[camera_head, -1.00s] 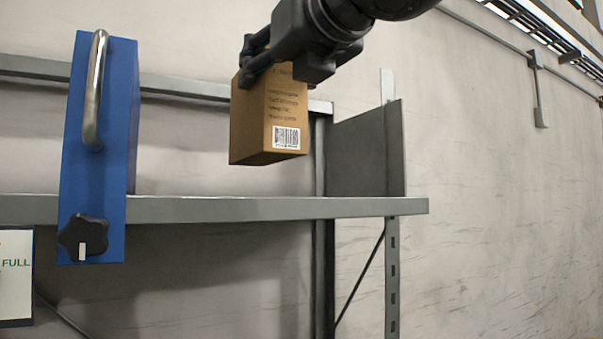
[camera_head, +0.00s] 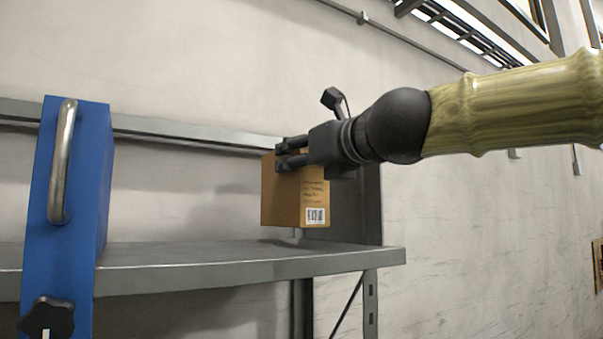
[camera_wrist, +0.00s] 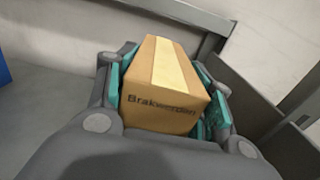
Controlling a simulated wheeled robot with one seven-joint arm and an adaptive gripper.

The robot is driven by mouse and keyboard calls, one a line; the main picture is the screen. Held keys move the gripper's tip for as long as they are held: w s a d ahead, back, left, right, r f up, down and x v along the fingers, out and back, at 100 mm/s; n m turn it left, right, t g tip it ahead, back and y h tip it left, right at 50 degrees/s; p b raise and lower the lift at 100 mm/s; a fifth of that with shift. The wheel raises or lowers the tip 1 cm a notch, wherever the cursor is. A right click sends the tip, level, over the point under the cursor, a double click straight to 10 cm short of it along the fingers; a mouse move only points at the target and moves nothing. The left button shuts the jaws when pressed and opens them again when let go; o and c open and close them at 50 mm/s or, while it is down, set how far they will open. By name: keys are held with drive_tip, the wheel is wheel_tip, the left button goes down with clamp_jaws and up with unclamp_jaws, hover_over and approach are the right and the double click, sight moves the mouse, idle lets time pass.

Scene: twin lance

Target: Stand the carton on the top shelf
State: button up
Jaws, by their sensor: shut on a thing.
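The brown carton (camera_head: 287,204) with a printed barcode is upright in my gripper (camera_head: 290,157), which is shut on its upper part. In the head view the carton hangs over the grey top shelf (camera_head: 200,269), near its right end. A small gap seems to show between its bottom and the shelf. In the wrist view the carton (camera_wrist: 165,107) sits between the teal finger pads of my gripper (camera_wrist: 165,100), with a pale tape strip and dark lettering showing. The carton's far side is hidden.
A blue panel (camera_head: 70,190) with a metal handle and a black knob stands at the left of the shelf. A grey end plate (camera_head: 360,210) closes the shelf's right end, close to the carton. The shelf between panel and carton is clear.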

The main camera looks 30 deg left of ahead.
sight(302, 177)
drive_tip(key=shift+s+f, duration=0.1)
drive_tip(key=shift+f, duration=0.8)
drive_tip(key=shift+w+f, duration=0.25)
drive_tip(key=shift+f, duration=0.3)
drive_tip(key=shift+s, duration=0.25)
drive_tip(key=shift+f, duration=0.2)
drive_tip(key=o, duration=1.3)
drive_tip(key=shift+c, duration=0.2)
